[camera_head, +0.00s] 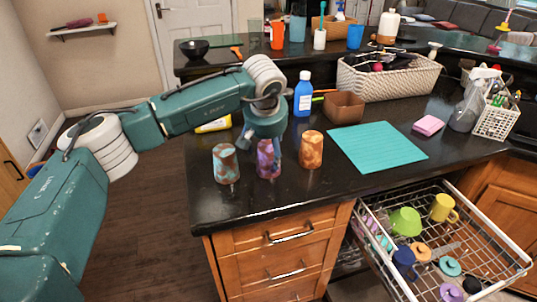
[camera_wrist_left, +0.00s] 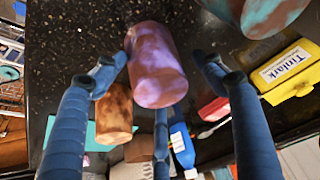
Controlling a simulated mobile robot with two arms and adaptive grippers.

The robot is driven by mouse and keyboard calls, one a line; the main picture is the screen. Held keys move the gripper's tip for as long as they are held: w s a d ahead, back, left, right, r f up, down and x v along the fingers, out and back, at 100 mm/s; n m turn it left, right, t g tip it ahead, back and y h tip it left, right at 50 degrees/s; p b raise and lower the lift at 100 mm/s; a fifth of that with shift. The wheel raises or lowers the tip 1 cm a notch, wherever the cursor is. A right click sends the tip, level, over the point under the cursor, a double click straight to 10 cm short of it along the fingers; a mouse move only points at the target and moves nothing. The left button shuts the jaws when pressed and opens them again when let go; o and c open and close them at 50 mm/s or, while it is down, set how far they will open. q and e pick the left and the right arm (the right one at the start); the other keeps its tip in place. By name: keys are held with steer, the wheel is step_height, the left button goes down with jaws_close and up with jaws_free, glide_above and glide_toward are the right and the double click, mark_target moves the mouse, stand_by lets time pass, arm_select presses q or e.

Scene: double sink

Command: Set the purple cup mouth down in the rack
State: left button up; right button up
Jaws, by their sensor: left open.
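The purple cup (camera_head: 265,166), mottled with a rusty tint, stands on the black counter near its front edge, between two similar cups. My left gripper (camera_head: 267,147) is over it, with its fingers reaching down near the cup. In the left wrist view the purple cup (camera_wrist_left: 157,62) lies between the spread blue fingers of the left gripper (camera_wrist_left: 160,68), with gaps at its sides. I cannot tell for sure which end is its mouth. The white wire rack (camera_head: 508,248) is pulled out below the counter at the right. My right gripper is not in view.
A teal-brown cup (camera_head: 226,165) stands left of the purple cup, and an orange-brown cup (camera_head: 311,150) right of it. A blue bottle (camera_head: 303,98) and brown box (camera_head: 344,108) stand behind. The rack holds a green cup (camera_head: 405,221), yellow mug (camera_head: 442,208) and several other items.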

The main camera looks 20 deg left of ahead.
arm_select(q)
steer(key=shift+r, duration=0.1)
steer(key=c, duration=1.1)
